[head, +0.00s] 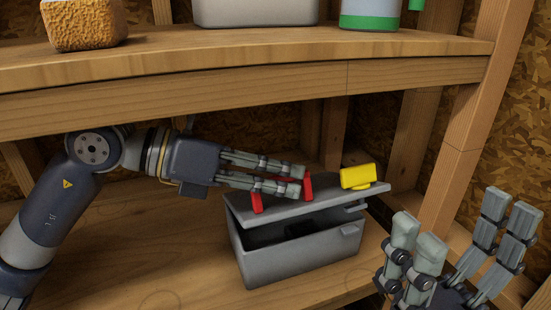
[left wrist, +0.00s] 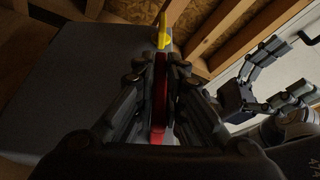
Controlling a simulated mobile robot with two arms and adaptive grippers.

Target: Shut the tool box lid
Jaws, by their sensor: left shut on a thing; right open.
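The grey tool box (head: 300,258) stands on the lower wooden shelf. Its lid (head: 235,210) is partly open, with a dark gap at the front. A red handle (head: 257,203) stands on the lid. My left gripper (head: 299,181) reaches over the lid from the left and is shut on the red handle, which also shows between the fingers in the left wrist view (left wrist: 160,90). The fingers hide the handle's middle. A yellow block-like piece (head: 358,176) sits on the lid's right end. My right gripper (head: 458,220) is open and empty, right of the box.
The upper wooden shelf (head: 250,95) runs close above my left arm. It bears a grey bin (head: 255,12), a green-and-white container (head: 370,12) and a rough orange-brown block (head: 83,22). A wooden post (head: 465,150) stands right of the box. The lower shelf left of the box is clear.

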